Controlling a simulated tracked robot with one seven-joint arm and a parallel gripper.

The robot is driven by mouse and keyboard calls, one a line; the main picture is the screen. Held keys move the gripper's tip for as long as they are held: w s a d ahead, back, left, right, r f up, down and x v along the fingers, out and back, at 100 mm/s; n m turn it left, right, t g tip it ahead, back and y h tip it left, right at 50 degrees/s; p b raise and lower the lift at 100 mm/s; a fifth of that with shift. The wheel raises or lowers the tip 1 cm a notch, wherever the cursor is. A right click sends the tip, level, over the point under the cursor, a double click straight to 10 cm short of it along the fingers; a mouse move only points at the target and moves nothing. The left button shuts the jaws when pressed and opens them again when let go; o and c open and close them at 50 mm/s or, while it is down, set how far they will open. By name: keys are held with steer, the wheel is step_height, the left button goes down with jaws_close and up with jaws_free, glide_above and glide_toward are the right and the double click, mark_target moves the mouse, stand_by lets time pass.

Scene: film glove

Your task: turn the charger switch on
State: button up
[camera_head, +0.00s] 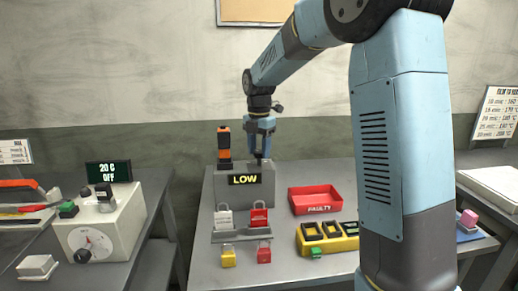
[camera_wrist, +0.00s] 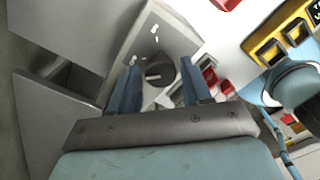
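The charger is a grey box (camera_head: 262,194) with a black display (camera_head: 244,179) reading LOW in yellow, on the middle table. Its switch looks to be the round black knob (camera_wrist: 158,70) with a white mark, on the pale face in the wrist view. My gripper (camera_head: 258,160) points down over the charger's top. In the wrist view my gripper (camera_wrist: 158,72) is open, with one blue finger on each side of the knob. I cannot tell whether the fingers touch it. The knob is not clearly visible in the head view.
An orange and black device (camera_head: 224,143) stands upright at the charger's left. In front are a grey rack (camera_head: 240,237) and red and yellow padlocks. To the right are a red FAULTY tray (camera_head: 315,201) and a yellow holder (camera_head: 330,244). A control box (camera_head: 105,228) stands left.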

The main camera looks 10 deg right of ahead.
steer(key=c, duration=0.7)
steer(key=shift+m, duration=0.3)
steer(key=m, duration=0.3)
steer(key=shift+m, duration=0.3)
steer(key=m, duration=0.4)
steer(key=shift+r+m, duration=0.1)
steer(key=shift+m, duration=0.2)
steer(key=m, duration=0.4)
steer(key=shift+m, duration=2.5)
